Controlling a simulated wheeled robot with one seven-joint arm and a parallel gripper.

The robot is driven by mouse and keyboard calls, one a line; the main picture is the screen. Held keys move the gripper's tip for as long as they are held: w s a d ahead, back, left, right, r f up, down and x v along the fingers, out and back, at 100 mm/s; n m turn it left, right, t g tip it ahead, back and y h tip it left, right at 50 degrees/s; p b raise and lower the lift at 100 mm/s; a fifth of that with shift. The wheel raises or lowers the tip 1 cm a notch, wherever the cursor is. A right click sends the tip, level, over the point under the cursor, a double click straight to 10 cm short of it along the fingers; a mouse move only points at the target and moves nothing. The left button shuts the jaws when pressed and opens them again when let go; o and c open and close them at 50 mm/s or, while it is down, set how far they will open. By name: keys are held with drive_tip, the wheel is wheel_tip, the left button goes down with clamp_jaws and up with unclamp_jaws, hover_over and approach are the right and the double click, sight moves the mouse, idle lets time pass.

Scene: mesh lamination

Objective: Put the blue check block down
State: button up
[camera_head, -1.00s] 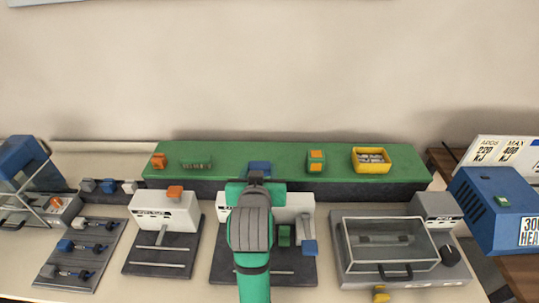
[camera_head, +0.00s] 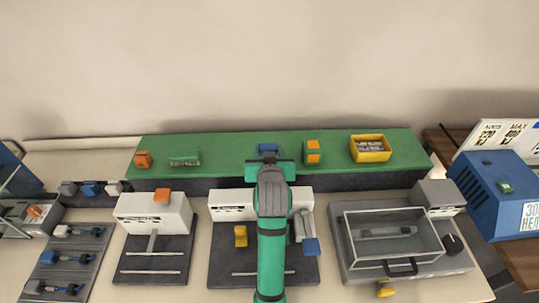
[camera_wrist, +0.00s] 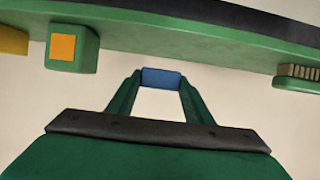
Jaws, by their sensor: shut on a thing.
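The blue check block (camera_head: 268,149) is between the fingertips of my gripper (camera_head: 269,161), over the green shelf (camera_head: 230,150). In the wrist view the block (camera_wrist: 161,78) sits between the two green fingers of my gripper (camera_wrist: 160,84), which are shut on it. I cannot tell whether the block touches the shelf top. My wrist and arm hide part of the white machine in front of the shelf.
On the shelf, a green block with orange faces (camera_head: 312,152) and a yellow tray (camera_head: 370,149) stand to the right. An orange block (camera_head: 143,159) and a green slotted piece (camera_head: 184,159) stand to the left. Bare shelf lies on both sides of the block.

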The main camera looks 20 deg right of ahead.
drive_tip(key=shift+w+d+f, duration=0.25)
drive_tip(key=shift+w+f, duration=0.05)
drive_tip(key=shift+f, duration=0.15)
drive_tip(key=f, duration=0.3)
drive_tip(key=shift+w+d+f, duration=0.2)
drive_tip(key=shift+f, duration=0.05)
drive_tip(key=shift+a, duration=0.1)
drive_tip(key=shift+a+f, duration=0.15)
drive_tip(key=o, duration=1.2)
